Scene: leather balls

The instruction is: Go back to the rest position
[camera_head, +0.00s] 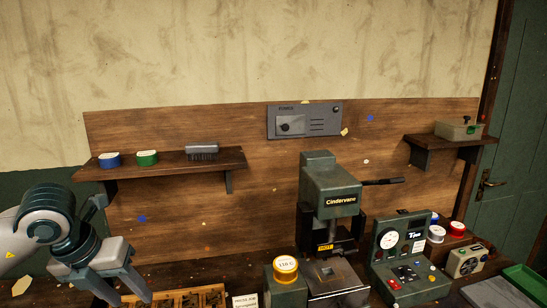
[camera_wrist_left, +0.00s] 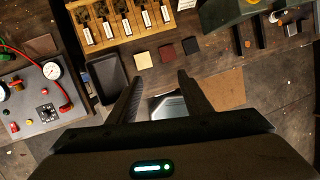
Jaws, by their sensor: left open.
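My left gripper (camera_head: 128,296) is at the lower left of the head view, with its fingers pointing down near the bench's front left. In the left wrist view, its two fingers (camera_wrist_left: 161,77) are spread apart with nothing held between them. My right gripper is not in view.
A green press (camera_head: 330,190) stands mid-bench, beside a gauge box (camera_head: 388,240). A wall shelf (camera_head: 170,165) is above my left arm. The left wrist view shows a wooden rack (camera_wrist_left: 85,45), a black tray (camera_wrist_left: 107,78) and several small square swatches (camera_wrist_left: 143,60).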

